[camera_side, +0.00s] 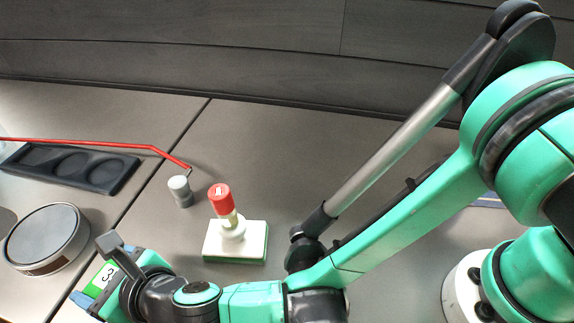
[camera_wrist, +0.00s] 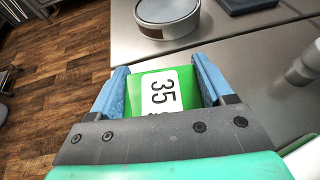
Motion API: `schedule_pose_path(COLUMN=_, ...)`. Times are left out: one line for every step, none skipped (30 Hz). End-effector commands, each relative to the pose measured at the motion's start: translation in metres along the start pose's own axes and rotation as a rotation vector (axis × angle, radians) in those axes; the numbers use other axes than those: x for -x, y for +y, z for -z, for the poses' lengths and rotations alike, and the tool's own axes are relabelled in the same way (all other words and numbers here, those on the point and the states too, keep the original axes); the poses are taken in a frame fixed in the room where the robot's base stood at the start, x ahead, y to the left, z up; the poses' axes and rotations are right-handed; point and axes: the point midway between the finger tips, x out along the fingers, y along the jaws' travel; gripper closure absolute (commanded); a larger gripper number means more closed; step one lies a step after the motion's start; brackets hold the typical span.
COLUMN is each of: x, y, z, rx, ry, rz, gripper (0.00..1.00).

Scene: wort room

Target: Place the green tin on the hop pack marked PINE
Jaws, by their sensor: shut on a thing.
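My gripper (camera_wrist: 161,66) is shut on the green tin (camera_wrist: 141,84), which sits between its two blue fingers. A white label with black digits, reading 35 as far as it shows, faces the wrist camera; the gripper body hides the rest. In the side view my gripper (camera_side: 108,277) is at the lower left with the green tin (camera_side: 93,291) in it, partly hidden. I cannot make out a hop pack marked PINE in either view.
A round grey-topped container (camera_side: 46,236) stands left of my gripper. A dark tray with round hollows (camera_side: 70,168) lies behind it, under a red bar (camera_side: 90,144). A small grey cylinder (camera_side: 180,191) and a red-topped handle on a white-and-green block (camera_side: 236,243) stand to the right.

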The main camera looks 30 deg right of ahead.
Motion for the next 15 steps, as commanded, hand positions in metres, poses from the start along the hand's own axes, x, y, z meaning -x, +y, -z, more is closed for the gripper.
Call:
schedule_pose_path(x=-0.0020, y=0.0000, z=0.0049, rx=0.000, ry=0.000, rz=0.000, gripper=0.85)
schedule_pose_path(x=-0.0028, y=0.0000, z=0.0068, rx=0.000, ry=0.000, rz=0.000, gripper=0.85)
schedule_pose_path(x=-0.0032, y=-0.0001, z=0.0084, rx=0.000, ry=0.000, rz=0.000, gripper=0.85)
schedule_pose_path(x=-0.0034, y=-0.0001, z=0.0090, rx=0.000, ry=0.000, rz=0.000, gripper=0.85)
schedule_pose_path(x=-0.0034, y=-0.0002, z=0.0092, rx=0.000, ry=0.000, rz=0.000, gripper=0.85)
schedule_pose_path(x=-0.0033, y=-0.0002, z=0.0091, rx=0.000, ry=0.000, rz=0.000, gripper=0.85)
schedule_pose_path(x=-0.0033, y=-0.0002, z=0.0090, rx=0.000, ry=0.000, rz=0.000, gripper=0.85)
schedule_pose_path(x=-0.0033, y=-0.0002, z=0.0089, rx=0.000, ry=0.000, rz=0.000, gripper=0.85)
schedule_pose_path(x=-0.0033, y=-0.0002, z=0.0089, rx=0.000, ry=0.000, rz=0.000, gripper=0.85)
schedule_pose_path(x=-0.0033, y=-0.0002, z=0.0088, rx=0.000, ry=0.000, rz=0.000, gripper=0.85)
schedule_pose_path(x=-0.0034, y=-0.0002, z=0.0090, rx=0.000, ry=0.000, rz=0.000, gripper=0.85)
schedule_pose_path(x=-0.0036, y=-0.0001, z=0.0096, rx=0.000, ry=0.000, rz=0.000, gripper=0.85)
schedule_pose_path(x=-0.0040, y=-0.0001, z=0.0104, rx=0.000, ry=0.000, rz=0.000, gripper=0.85)
schedule_pose_path(x=-0.0044, y=-0.0001, z=0.0113, rx=0.000, ry=0.000, rz=0.000, gripper=0.85)
schedule_pose_path(x=-0.0050, y=0.0000, z=0.0124, rx=0.000, ry=0.000, rz=0.000, gripper=0.85)
